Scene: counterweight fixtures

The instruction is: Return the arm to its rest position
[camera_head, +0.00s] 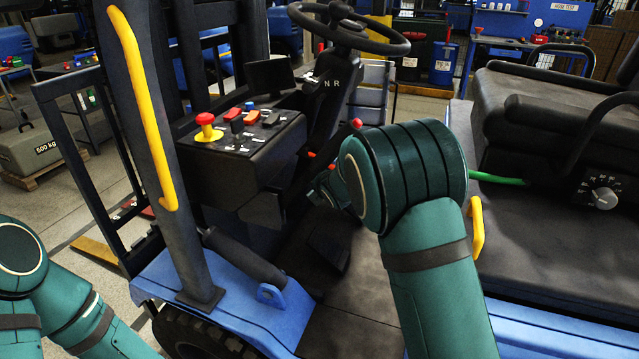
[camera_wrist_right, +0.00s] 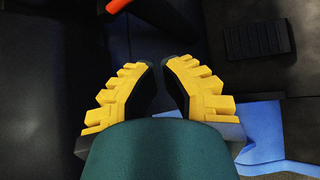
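My right arm (camera_head: 428,255) is green and reaches up from the bottom of the head view into the forklift's cab. Its wrist end is bent toward the control levers, and its gripper is hidden behind the arm there. In the right wrist view my right gripper (camera_wrist_right: 160,66) has yellow stepped fingers with black inner faces. A narrow gap shows between the fingertips, with nothing in it. It points down over the dark cab floor. My left arm (camera_head: 60,300) shows only as green links at the lower left of the head view. Its gripper is out of view.
Red-knobbed levers (camera_head: 357,123) stand close beside my right wrist. The control box (camera_head: 240,140) with a red stop button (camera_head: 206,127), steering wheel (camera_head: 348,28), seat (camera_head: 560,110) and yellow mast rail (camera_head: 143,105) surround the arm. A black pedal (camera_wrist_right: 258,40) lies below the right gripper.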

